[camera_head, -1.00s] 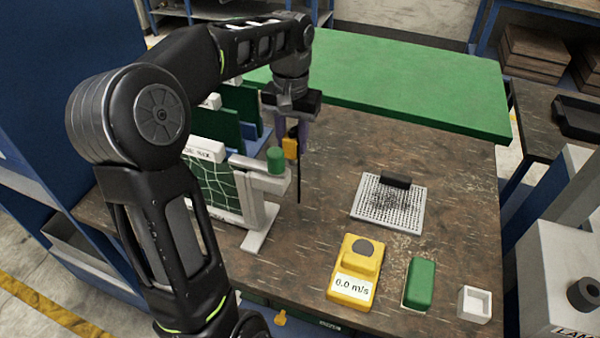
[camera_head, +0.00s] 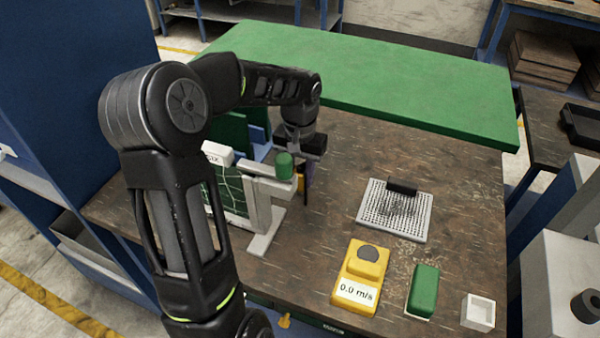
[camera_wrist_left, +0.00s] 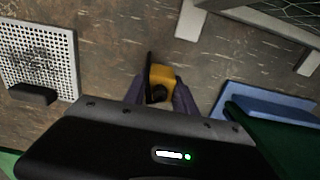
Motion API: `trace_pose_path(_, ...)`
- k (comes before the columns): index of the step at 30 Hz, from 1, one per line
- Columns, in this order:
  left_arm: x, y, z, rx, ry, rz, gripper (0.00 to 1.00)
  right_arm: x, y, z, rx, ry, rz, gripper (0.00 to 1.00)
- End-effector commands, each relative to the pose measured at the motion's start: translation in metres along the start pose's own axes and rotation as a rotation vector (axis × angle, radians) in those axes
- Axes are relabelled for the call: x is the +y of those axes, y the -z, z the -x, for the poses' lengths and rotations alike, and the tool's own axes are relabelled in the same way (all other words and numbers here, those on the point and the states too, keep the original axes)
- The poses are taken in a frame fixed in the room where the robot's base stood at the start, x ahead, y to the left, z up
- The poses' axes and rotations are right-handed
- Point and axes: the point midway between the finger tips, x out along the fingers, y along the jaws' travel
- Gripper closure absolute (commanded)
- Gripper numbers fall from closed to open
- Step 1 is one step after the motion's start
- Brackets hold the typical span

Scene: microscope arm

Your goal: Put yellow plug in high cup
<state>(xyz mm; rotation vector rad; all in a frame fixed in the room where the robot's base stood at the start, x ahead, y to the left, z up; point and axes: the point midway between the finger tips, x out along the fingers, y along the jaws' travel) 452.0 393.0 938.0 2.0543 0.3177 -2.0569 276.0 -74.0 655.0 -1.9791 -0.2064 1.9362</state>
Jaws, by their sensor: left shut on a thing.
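My left gripper (camera_head: 306,170) is shut on the yellow plug (camera_head: 300,184), a small yellow block with a thin dark rod. In the left wrist view the plug (camera_wrist_left: 163,79) sits between the two purple fingers (camera_wrist_left: 160,97), above the brown table. No thing is clearly recognisable as the high cup; a small white open-topped box (camera_head: 479,312) stands at the front right. My right gripper is not in view.
A white perforated plate (camera_head: 395,210) with a black block, a yellow meter (camera_head: 360,277) reading 0.0 m/s and a green block (camera_head: 423,289) are on the table. A green mat (camera_head: 380,85) covers the back. The table between stand and plate is clear.

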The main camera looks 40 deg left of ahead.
Motion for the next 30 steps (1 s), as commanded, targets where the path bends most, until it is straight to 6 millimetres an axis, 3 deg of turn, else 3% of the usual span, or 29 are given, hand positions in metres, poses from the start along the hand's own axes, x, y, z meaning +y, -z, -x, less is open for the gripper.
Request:
trace_pose_path(12, 0.0001, 0.0004, -0.0069, 0.002, 0.0, 0.0, 1.0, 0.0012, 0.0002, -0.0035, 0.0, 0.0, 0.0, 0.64)
trace_pose_path(13, 0.0001, 0.0003, -0.0055, 0.001, 0.0, 0.0, 0.65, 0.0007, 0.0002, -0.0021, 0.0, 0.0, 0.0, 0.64)
trace_pose_path(20, 0.0, 0.0002, -0.0052, 0.001, 0.0, 0.0, 0.46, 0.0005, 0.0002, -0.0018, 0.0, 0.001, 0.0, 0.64)
trace_pose_path(30, -0.0002, 0.0003, -0.001, 0.001, 0.0, 0.001, 0.46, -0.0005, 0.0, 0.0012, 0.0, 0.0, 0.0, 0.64)
